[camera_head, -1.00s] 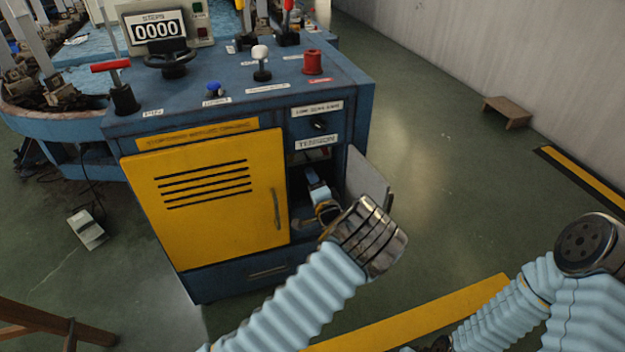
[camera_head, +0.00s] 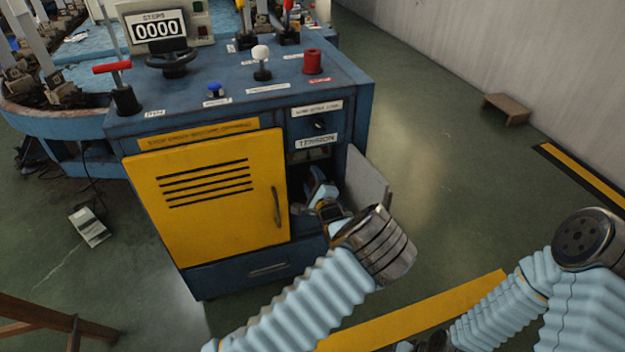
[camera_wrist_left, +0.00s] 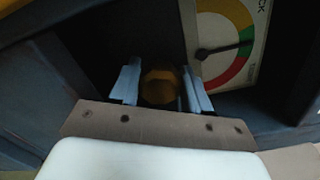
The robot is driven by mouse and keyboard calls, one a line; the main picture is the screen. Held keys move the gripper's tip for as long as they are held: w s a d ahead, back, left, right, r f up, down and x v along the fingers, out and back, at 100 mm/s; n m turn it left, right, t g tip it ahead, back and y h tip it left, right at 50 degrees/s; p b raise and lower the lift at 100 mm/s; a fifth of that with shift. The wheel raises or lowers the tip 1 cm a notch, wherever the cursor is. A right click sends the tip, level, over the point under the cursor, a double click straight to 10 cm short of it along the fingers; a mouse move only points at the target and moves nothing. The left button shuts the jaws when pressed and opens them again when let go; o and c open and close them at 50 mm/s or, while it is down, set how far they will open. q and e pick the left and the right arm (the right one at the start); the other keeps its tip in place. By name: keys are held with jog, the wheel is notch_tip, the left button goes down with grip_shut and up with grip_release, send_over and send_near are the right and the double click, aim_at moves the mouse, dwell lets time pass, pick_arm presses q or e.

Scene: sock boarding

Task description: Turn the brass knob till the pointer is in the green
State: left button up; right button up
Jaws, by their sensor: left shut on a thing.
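The brass knob (camera_wrist_left: 160,87) sits in the dark tension recess, between the two pale fingers of my left gripper (camera_wrist_left: 163,88), which is shut on it. In the head view my left gripper (camera_head: 318,198) reaches into the recess below the TENSION label (camera_head: 317,142); the knob is hidden there. The dial (camera_wrist_left: 225,45) is right of the knob in the left wrist view, with yellow, green and red bands. Its dark pointer (camera_wrist_left: 226,48) points right, its tip on the green band near the red side. My right gripper is out of view; only its arm shows.
The open grey flap (camera_head: 367,180) stands right of the recess, close to my left wrist. A yellow door (camera_head: 205,205) is shut on the left. Levers and a red knob (camera_head: 312,62) stand on the cabinet top. The floor to the right is mostly clear.

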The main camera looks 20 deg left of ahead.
pick_arm(q)
jog(key=shift+f, duration=0.1)
dwell(0.3)
jog(key=o, duration=1)
jog(key=shift+o, duration=0.2)
jog(key=v, duration=1.4)
jog(key=shift+w, duration=0.1)
